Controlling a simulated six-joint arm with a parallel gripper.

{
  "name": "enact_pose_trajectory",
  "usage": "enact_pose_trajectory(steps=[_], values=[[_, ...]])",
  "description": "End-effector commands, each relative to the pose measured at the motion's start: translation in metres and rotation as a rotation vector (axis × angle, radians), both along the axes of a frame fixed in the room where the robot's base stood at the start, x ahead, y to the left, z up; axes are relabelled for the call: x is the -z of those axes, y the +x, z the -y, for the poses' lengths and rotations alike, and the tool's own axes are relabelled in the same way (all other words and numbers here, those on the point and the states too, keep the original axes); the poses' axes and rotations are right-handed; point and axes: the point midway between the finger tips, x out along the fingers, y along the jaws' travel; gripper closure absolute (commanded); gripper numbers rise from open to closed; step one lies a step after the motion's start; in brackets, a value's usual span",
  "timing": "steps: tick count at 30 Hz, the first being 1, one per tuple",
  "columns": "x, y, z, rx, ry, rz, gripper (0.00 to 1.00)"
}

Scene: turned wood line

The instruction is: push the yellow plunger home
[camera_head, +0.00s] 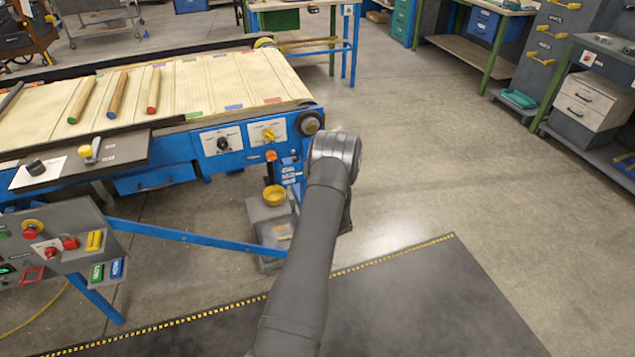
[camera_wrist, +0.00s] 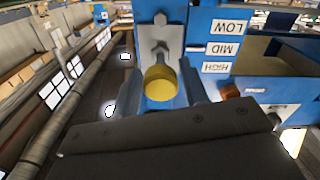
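The yellow plunger (camera_wrist: 161,82) shows in the wrist view as a round yellow cap at the end of a grey metal fitting on a blue upright. My gripper (camera_wrist: 160,92) has its two grey fingers apart, one on each side of the cap in the picture. The cap looks to be beyond or between the fingertips; I cannot tell whether they touch it. My gripper holds nothing that I can see. In the head view my dark arm hides the gripper, and I cannot make out the plunger for certain.
LOW, MID and HIGH labels (camera_wrist: 221,48) and an orange part (camera_wrist: 230,90) are beside the plunger. The blue-framed conveyor (camera_head: 225,75) carries several turned sticks. A control panel (camera_head: 55,245) stands left. Floor to the right is clear.

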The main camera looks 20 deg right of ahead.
Motion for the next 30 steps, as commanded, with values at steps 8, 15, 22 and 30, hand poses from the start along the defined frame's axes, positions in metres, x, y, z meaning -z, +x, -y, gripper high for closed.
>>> enact_pose_trajectory(steps=[8, 15, 22, 30], values=[[0.000, 0.000, 0.000, 0.000, 0.000, 0.000, 1.00], [0.000, 0.024, -0.001, -0.002, -0.001, 0.001, 1.00], [-0.001, 0.035, 0.000, 0.000, 0.000, 0.001, 1.00], [-0.001, 0.036, 0.000, -0.001, -0.001, 0.001, 0.51]])
